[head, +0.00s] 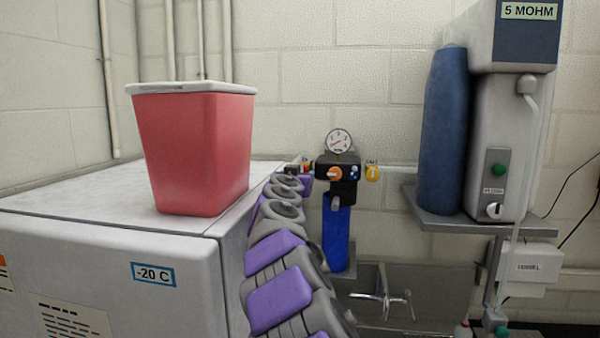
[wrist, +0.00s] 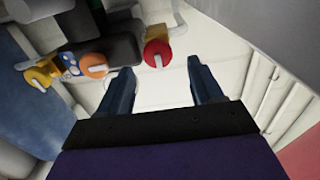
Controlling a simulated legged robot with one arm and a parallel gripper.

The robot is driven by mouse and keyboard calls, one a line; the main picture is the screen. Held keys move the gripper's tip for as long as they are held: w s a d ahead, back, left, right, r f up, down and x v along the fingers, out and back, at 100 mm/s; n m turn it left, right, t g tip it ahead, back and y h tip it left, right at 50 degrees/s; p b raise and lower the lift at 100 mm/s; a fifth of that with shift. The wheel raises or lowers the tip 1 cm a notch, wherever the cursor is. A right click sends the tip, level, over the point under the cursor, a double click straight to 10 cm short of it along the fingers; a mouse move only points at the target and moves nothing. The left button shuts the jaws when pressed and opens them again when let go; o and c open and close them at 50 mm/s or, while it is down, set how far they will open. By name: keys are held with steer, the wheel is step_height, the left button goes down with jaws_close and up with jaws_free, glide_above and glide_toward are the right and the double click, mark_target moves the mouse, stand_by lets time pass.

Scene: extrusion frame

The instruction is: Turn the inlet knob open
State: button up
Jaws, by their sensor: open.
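A water filter unit has a black head (head: 338,172), a blue housing (head: 336,235) and a round gauge (head: 339,141). In the wrist view, a red knob (wrist: 157,53) with a pale pointer sits just beyond the fingertips. An orange knob (wrist: 93,65) and a yellow knob (wrist: 40,76) lie to its left; in the head view the orange knob (head: 335,173) is on the black head and the yellow knob (head: 372,172) at its right. No readable label tells which is the inlet. My gripper (wrist: 163,78) is open and empty, its fingers apart, not visibly touching the red knob.
A red bin (head: 195,150) with a white rim stands on the white freezer (head: 110,250), left of my arm. A blue cylinder (head: 443,135) and a grey unit (head: 505,140) stand on a shelf at right. A sink tap (head: 383,295) is below.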

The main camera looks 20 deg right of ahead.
steer(key=shift+p+x, duration=0.5)
steer(key=shift+x, duration=1.45)
steer(key=shift+f, duration=0.1)
steer(key=c, duration=1)
